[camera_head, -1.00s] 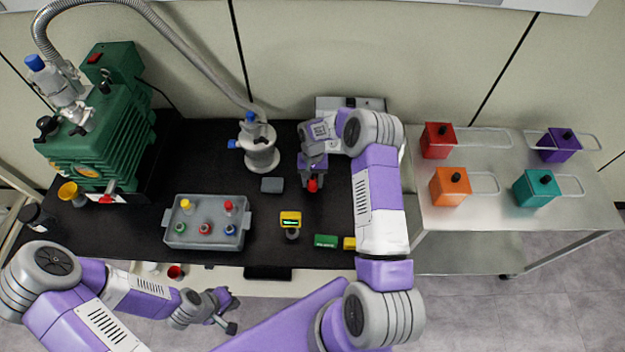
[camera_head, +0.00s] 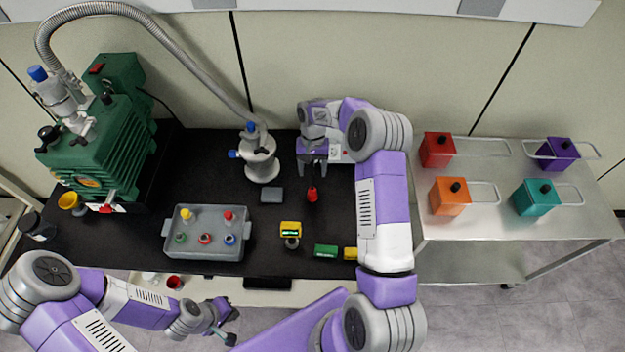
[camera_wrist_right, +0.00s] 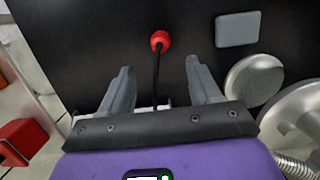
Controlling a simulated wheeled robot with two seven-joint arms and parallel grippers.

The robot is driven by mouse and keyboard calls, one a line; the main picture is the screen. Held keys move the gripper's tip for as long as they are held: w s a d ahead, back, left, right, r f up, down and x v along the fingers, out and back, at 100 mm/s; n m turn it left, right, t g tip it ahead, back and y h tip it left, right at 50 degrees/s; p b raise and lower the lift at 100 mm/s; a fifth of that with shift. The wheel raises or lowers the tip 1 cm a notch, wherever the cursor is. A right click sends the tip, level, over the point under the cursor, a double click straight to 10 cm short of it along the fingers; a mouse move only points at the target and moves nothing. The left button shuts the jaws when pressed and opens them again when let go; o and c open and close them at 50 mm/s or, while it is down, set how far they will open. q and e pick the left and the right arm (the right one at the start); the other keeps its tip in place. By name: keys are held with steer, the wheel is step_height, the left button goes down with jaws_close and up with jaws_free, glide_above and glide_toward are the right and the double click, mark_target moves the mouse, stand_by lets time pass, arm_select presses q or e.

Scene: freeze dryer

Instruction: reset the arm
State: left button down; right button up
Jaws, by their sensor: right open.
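My right gripper (camera_head: 313,176) is open and empty over the black table (camera_head: 330,220). Its two fingers also show spread apart in the right wrist view (camera_wrist_right: 160,85). A small item with a red end (camera_head: 312,195) and a thin black stem is just in front of the fingertips; in the wrist view its red end (camera_wrist_right: 160,41) lies beyond the fingers, with the stem running back between them. I see no finger touching it. My left gripper (camera_head: 228,326) hangs empty near the table's front edge; its jaw opening is too small to judge.
A grey rack (camera_head: 206,250) with several coloured caps stands left of centre. A green pump (camera_head: 95,150) stands left. A steel cart (camera_head: 490,220) at right carries coloured boxes.

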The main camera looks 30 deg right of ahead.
steer(key=shift+w+d+r, duration=0.15)
steer(key=shift+w+r, duration=0.05)
steer(key=shift+r, duration=0.85)
